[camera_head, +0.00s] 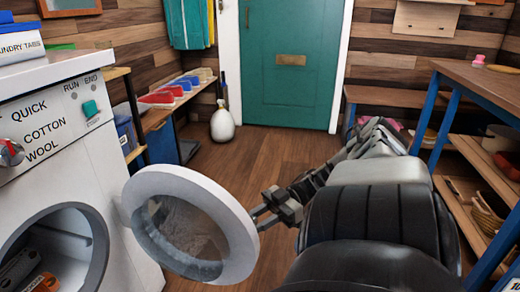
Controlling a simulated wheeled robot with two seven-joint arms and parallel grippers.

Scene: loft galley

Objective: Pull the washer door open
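The white washer (100,165) stands at the left with its round opening (98,226) uncovered. Its round washer door (150,182), a thick white ring around clear glass, stands swung well out from the front, joined on the opening's right side. My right gripper (259,217) is at the door's free right edge, with its fingers closed about the edge. The exact contact is small and partly hidden. My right arm reaches in from the lower right. My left gripper is not in view.
Dark and orange things show inside the drum (40,284). A wooden shelf unit with blue posts (450,110) stands close on the right of my arm. A white bottle-like vessel (222,124) stands farther back. The wooden floor (250,160) toward the green door (291,95) is clear.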

